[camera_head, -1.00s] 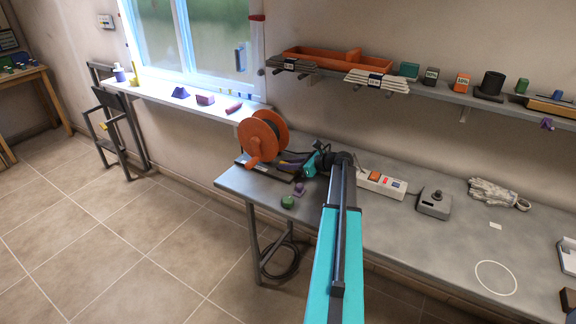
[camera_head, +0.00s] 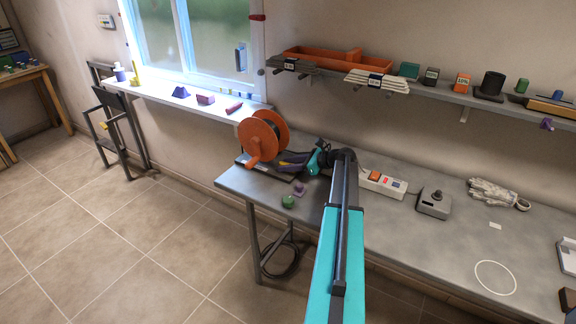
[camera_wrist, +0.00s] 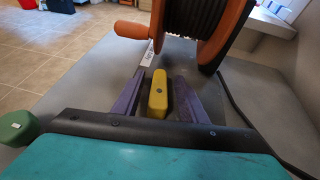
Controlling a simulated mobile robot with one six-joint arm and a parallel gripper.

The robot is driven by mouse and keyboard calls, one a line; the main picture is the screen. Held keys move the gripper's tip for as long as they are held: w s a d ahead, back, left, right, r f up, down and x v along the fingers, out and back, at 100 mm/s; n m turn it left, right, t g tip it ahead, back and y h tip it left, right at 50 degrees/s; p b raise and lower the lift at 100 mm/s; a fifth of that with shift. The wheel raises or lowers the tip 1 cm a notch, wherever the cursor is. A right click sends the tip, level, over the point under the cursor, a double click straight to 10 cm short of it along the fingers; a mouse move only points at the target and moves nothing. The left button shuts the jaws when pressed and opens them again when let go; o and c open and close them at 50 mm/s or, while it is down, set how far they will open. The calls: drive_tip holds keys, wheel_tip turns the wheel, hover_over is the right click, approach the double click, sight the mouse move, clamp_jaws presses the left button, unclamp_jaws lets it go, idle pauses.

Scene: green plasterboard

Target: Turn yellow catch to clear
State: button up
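The yellow catch (camera_wrist: 158,93) is a small rounded bar with a dark dot in its middle. In the wrist view it lies lengthwise between the two purple fingers of my gripper (camera_wrist: 160,98), in front of the cable reel (camera_wrist: 205,30). The fingers stand on either side of it, with narrow gaps, so my gripper looks open around it. In the head view my gripper (camera_head: 288,162) is low at the foot of the orange reel (camera_head: 263,137), and only a bit of yellow shows there.
A green knob (camera_head: 288,201) and a purple piece (camera_head: 299,189) lie near the bench's front edge. A power strip (camera_head: 382,184) and a grey box with a knob (camera_head: 434,203) stand to the right. A shelf (camera_head: 450,96) runs above the bench.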

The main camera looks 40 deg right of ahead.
drive_tip(key=b+v, duration=0.3)
drive_tip(key=v, duration=1.1)
drive_tip(key=shift+w+d, duration=0.1)
